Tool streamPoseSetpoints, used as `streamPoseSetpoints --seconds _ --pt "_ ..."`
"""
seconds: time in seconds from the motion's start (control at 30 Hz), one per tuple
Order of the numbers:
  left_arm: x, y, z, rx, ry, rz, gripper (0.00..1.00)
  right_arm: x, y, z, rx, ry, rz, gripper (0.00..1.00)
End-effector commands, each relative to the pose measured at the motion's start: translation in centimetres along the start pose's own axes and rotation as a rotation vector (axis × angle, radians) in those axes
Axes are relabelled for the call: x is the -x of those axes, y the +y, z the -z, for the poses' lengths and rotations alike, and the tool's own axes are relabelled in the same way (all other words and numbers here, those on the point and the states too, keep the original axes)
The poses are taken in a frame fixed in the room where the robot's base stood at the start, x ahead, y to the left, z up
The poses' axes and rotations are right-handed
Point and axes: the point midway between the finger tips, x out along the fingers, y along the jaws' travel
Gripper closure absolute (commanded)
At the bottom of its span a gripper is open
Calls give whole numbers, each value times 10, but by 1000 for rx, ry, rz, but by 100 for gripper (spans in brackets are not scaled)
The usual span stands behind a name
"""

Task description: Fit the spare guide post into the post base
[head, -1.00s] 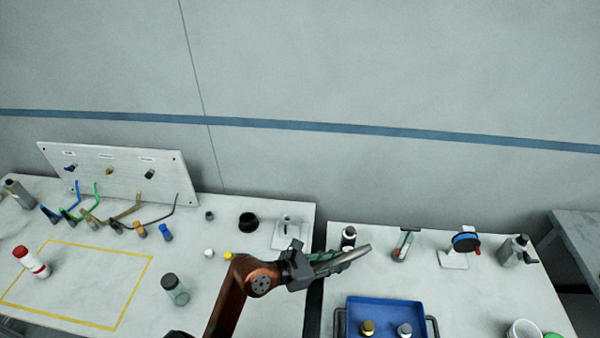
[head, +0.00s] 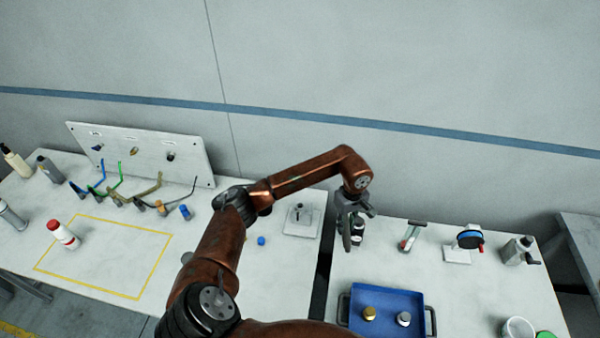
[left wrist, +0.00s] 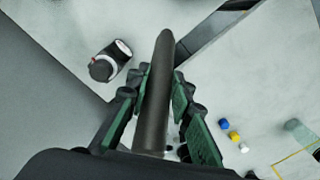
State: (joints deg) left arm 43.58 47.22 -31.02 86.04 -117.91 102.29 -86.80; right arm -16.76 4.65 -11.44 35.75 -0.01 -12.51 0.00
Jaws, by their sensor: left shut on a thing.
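My left gripper (head: 352,212) is shut on the spare guide post, a smooth grey metal rod with a rounded tip. The post (left wrist: 154,95) extends away between the green-padded fingers in the left wrist view. In the head view the gripper points downward above the gap side of the right table, close to a dark bottle. A white square plate with a small upright fitting (head: 301,219) stands at the right edge of the left table, left of the gripper. It looks like the post base; the post is apart from it. My right gripper is not in view.
The dark bottle (head: 358,229) stands beside the gripper; it also shows in the left wrist view (left wrist: 110,60). A blue tray (head: 386,302) holds two knobs. A narrow gap (head: 322,275) separates the tables. Eyeglass-like frames and a white panel (head: 140,150) stand at left.

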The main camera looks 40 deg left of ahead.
Motion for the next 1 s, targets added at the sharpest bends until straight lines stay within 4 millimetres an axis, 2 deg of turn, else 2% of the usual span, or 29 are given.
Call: streamPoseSetpoints --seconds 0.03,0.2,0.3,0.43,0.5,0.63,1.0 --pt "9 -8 26 -61 77 1 100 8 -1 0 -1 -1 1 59" --pt "28 -34 103 -227 264 -24 100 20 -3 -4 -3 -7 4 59" --pt "44 -50 142 -276 339 -42 100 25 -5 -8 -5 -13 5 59" --pt "61 -67 178 -307 399 -59 100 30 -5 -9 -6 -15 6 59" --pt "68 -74 191 -316 419 -65 100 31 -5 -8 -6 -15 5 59" --pt "74 -80 204 -322 437 -71 100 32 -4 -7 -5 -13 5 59" --pt "76 -81 206 -323 440 -75 100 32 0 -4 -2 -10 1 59"
